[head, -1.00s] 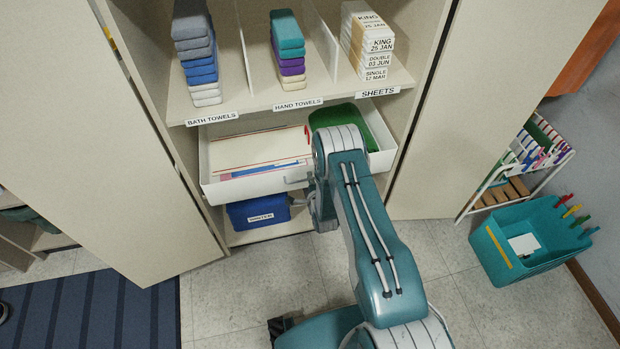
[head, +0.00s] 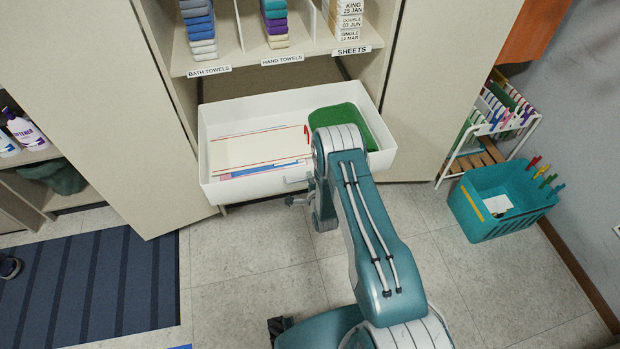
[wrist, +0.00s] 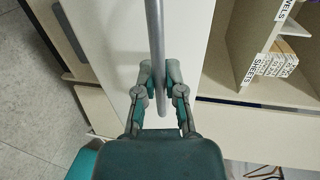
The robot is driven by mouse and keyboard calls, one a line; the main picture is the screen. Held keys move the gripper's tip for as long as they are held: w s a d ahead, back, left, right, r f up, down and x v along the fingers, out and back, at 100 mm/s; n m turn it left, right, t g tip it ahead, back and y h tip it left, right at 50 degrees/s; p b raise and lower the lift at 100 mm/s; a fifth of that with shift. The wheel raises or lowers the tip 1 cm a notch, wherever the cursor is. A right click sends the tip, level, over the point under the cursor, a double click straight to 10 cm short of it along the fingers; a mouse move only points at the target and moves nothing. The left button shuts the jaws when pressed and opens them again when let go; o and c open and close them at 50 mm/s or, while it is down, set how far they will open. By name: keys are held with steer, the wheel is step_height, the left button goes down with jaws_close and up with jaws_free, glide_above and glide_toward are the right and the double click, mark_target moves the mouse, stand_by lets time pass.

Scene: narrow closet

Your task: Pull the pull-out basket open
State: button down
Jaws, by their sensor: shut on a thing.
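The white pull-out basket (head: 212,150) sticks well out from the closet below the labelled shelf. Papers or folded cloths lie in its left part and a green item (head: 350,115) lies at its right. My gripper (wrist: 160,85) is shut on the basket's grey bar handle (wrist: 157,40) in the wrist view, with one finger on each side of the bar. The basket's white front (wrist: 185,50) shows behind the bar. In the head view the gripper is at the front of the basket, partly hidden by my arm; part of the handle (head: 297,180) shows.
Closet doors stand open at left (head: 110,110) and right (head: 440,90). A shelf (head: 240,60) with towels and sheets is above the basket. A teal crate (head: 480,205) and a white rack (head: 510,125) stand at right. The floor in front is mostly clear; a striped mat (head: 100,290) lies at left.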

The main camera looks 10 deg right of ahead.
steer(key=shift+s+f, duration=0.3)
steer(key=shift+s, duration=0.25)
steer(key=c, duration=0.9)
jaws_free()
steer(key=shift+o, duration=0.9)
steer(key=shift+w, duration=0.1)
steer(key=shift+w+r, duration=0.1)
steer(key=v, duration=1.2)
